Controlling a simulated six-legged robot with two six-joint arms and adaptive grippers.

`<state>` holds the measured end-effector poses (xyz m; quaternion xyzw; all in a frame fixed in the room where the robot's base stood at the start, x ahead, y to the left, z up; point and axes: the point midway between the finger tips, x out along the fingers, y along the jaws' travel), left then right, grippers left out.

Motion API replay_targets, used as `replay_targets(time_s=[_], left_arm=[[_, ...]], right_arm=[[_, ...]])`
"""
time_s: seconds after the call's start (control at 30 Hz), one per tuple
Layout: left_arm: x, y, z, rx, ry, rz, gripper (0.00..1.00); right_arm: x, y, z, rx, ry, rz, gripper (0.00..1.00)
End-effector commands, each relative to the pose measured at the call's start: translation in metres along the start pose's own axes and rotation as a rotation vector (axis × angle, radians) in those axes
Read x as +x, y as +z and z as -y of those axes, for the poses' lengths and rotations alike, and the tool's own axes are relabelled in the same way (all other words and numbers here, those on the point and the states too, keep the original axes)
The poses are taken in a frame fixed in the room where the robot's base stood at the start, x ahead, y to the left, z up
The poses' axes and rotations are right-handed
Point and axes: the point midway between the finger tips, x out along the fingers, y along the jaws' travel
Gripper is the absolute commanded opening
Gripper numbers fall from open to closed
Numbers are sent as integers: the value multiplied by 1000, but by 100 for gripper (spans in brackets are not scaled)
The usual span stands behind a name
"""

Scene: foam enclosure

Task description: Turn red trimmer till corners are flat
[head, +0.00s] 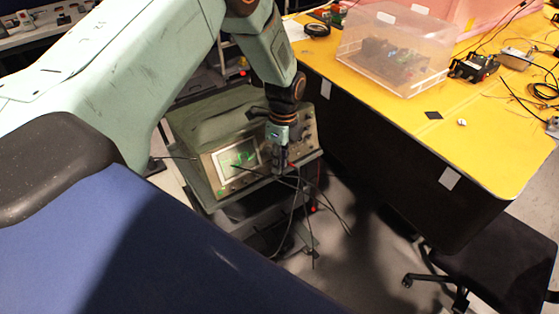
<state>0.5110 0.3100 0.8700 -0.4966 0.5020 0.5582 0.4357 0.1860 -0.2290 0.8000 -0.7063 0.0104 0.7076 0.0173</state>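An oscilloscope (220,142) with a green case stands on a low dark stand left of the yellow table. Its lit screen (238,158) shows a green trace, too small to read. My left arm reaches down from the top left, and its gripper (281,163) is at the front panel, just right of the screen. The gripper covers part of the panel and its fingers are too small to tell open from shut. Dark cables hang below it. I cannot make out a red trimmer. My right gripper is not in view.
A yellow table (470,150) on the right carries a clear plastic box (394,48), a roll of black tape (317,30) and loose electronics with cables. A black chair (495,262) stands at the lower right.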

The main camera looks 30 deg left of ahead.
Motion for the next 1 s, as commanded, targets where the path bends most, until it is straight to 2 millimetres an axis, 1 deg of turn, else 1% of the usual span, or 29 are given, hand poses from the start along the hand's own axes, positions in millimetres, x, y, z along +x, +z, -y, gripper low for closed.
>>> replay_targets(time_s=[0.03,0.17,0.53,0.67,0.9,1.0], left_arm=[[0,0,0,0,0,0,12],[0,0,0,0,-1,0,0],[0,1,0,-17,6,1,0],[1,1,1,-109,30,4,0],[1,1,3,-331,93,11,0],[1,1,3,-382,107,12,0]], right_arm=[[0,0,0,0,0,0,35],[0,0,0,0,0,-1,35],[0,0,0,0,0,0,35],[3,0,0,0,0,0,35],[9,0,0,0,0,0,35],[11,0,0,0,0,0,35]])
